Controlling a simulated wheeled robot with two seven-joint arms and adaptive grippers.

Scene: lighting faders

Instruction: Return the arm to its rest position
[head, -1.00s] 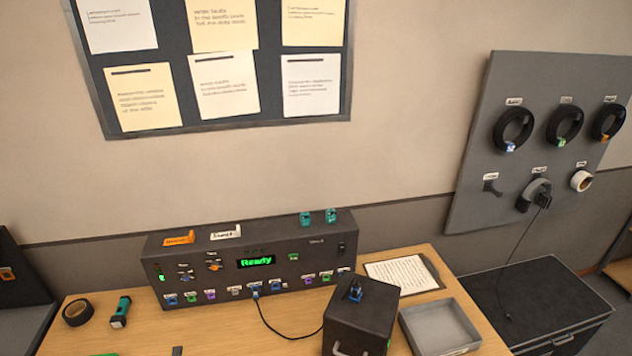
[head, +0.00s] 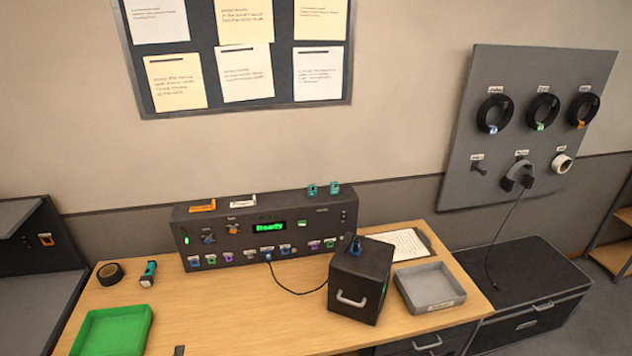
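Neither of my grippers shows in the head view, and no arm can be made out clearly. A dark control console (head: 266,226) stands at the back of the wooden table (head: 225,300), its display reading "Ready" in green. A black cable (head: 290,290) runs from a blue plug on the console's front to the dark box (head: 359,280) with a handle. A blue connector (head: 355,246) sits on top of the box.
A green tray (head: 112,331) lies at the table's front left. A grey tray (head: 430,287) and a clipboard (head: 408,244) are at the right. The table's middle front is clear.

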